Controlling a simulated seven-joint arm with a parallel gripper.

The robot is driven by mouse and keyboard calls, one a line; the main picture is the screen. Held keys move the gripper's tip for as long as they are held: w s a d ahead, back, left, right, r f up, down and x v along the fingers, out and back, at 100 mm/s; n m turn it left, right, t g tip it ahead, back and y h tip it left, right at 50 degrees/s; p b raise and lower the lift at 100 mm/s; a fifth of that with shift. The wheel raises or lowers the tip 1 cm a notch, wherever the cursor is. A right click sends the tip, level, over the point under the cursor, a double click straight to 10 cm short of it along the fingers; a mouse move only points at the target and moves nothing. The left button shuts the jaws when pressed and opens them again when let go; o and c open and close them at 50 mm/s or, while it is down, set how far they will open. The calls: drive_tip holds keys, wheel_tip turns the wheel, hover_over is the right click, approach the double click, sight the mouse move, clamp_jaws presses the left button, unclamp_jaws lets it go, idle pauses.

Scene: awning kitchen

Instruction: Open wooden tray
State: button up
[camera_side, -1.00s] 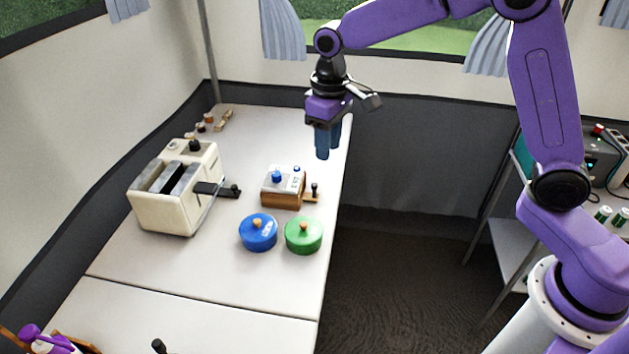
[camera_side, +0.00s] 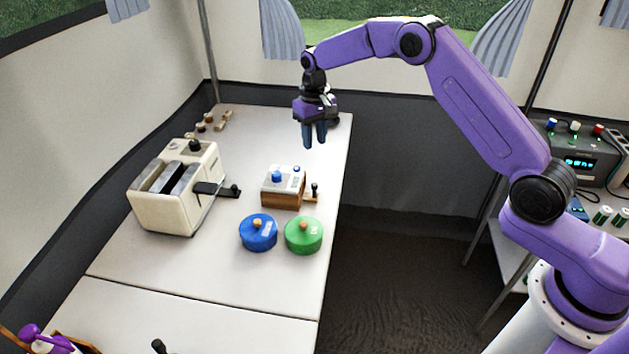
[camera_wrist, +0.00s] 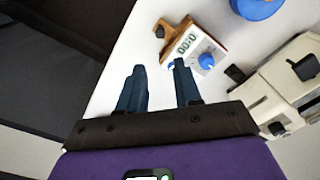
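A small box with a wooden base (camera_side: 282,199) and a white top with blue knobs stands on the white table. A wooden tray (camera_side: 311,197) with a black knob sticks out a little from its right side. In the wrist view the tray (camera_wrist: 176,36) and its dark knob show at the top, beside the white top with a digital display (camera_wrist: 203,50). My gripper (camera_side: 314,143) is in the air behind the box, near the table's right edge. Its blue fingers are apart with nothing between them, as the wrist view (camera_wrist: 159,68) shows.
A blue lidded pot (camera_side: 258,235) and a green one (camera_side: 304,238) stand in front of the box. A cream toaster (camera_side: 175,190) with a black lever is to the left. Small wooden pieces (camera_side: 210,123) lie at the back. The table drops off at the right.

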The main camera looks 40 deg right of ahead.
sight(315, 184)
wheel_tip(315, 184, down, 15)
drive_tip(key=shift+r, duration=0.1)
idle(0.3)
drive_tip(key=shift+c, duration=0.4)
clamp_jaws()
